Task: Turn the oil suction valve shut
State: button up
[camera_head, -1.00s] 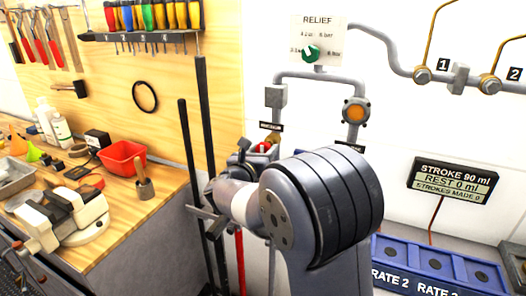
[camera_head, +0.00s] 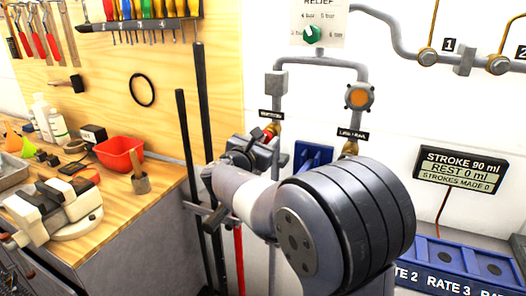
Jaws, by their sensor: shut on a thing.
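A small valve with a brass body (camera_head: 273,128) sits on the left vertical pipe, under a small black label whose text I cannot read surely. A bit of red, likely its handle (camera_head: 266,136), shows beside the brass. My gripper (camera_head: 264,143) is at this valve and shut on the handle. The fingertips are small and partly hidden by my wrist, so the handle's angle is hard to tell. A second brass fitting (camera_head: 351,148) with its own black label stands on the right pipe, apart from my gripper.
A blue part (camera_head: 313,155) is between the two pipes. An orange round fitting (camera_head: 359,96) and the relief dial (camera_head: 312,34) are above. Tall black bars (camera_head: 203,130) stand left of my wrist. A workbench with a vise (camera_head: 55,210) and red bin (camera_head: 120,153) is at left.

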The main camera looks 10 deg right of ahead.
jog(key=m+b, duration=0.2)
jog(key=b, duration=0.1)
jog(key=m+b, duration=0.2)
jog(key=m, duration=0.1)
jog(key=m+b, duration=0.2)
jog(key=b, duration=0.1)
jog(key=shift+f+b, duration=0.3)
jog(key=shift+f, duration=0.05)
jog(key=m+b, duration=0.4)
jog(key=shift+r+m+b, duration=0.15)
jog(key=shift+m+b, duration=0.7)
jog(key=shift+m, duration=0.15)
jog(key=shift+r+m, duration=0.1)
jog(key=shift+m, duration=0.2)
jog(key=o, duration=1)
jog(key=shift+s, duration=0.1)
